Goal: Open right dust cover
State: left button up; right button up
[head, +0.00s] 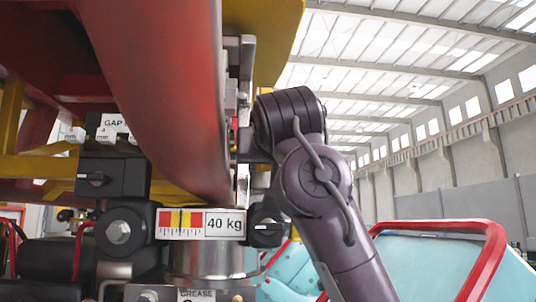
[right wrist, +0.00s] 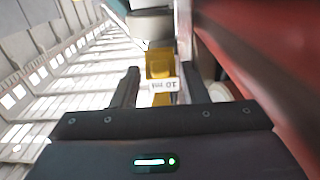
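I cannot tell for certain which part is the right dust cover. A dark box with a knob (head: 267,229) sits right of the 40 kg label, below my right arm's wrist. In the right wrist view, my right gripper (right wrist: 158,76) has its two dark fingers spread apart. A yellow part (right wrist: 159,62) and a white label reading 10 mm (right wrist: 163,84) show in the gap between them; I see no grip on either. In the head view my right arm rises from the bottom, and its gripper is mostly hidden behind the machinery. My left gripper is not in view.
A large red curved tube (head: 165,90) fills the centre-left and runs close beside my right gripper. The 40 kg gauge (head: 201,224) sits on a metal cylinder (head: 208,262). Another dark knob box (head: 115,178) is at left. Red-framed blue seats (head: 440,262) stand lower right.

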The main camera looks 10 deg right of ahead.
jog(key=shift+s, duration=0.1)
jog(key=c, duration=0.7)
jog(key=shift+o, duration=0.2)
notch_tip(320, 180, down, 3)
jog(key=t+b, duration=0.3)
jog(key=b, duration=0.4)
jog(key=shift+r, duration=0.2)
jog(key=shift+w+r+t+b, duration=0.1)
jog(key=shift+w+t+b, duration=0.1)
jog(key=shift+t+b, duration=0.35)
jog(key=shift+r, duration=0.1)
jog(key=o, duration=0.7)
jog(key=shift+c, duration=0.2)
jog(key=shift+w, duration=0.1)
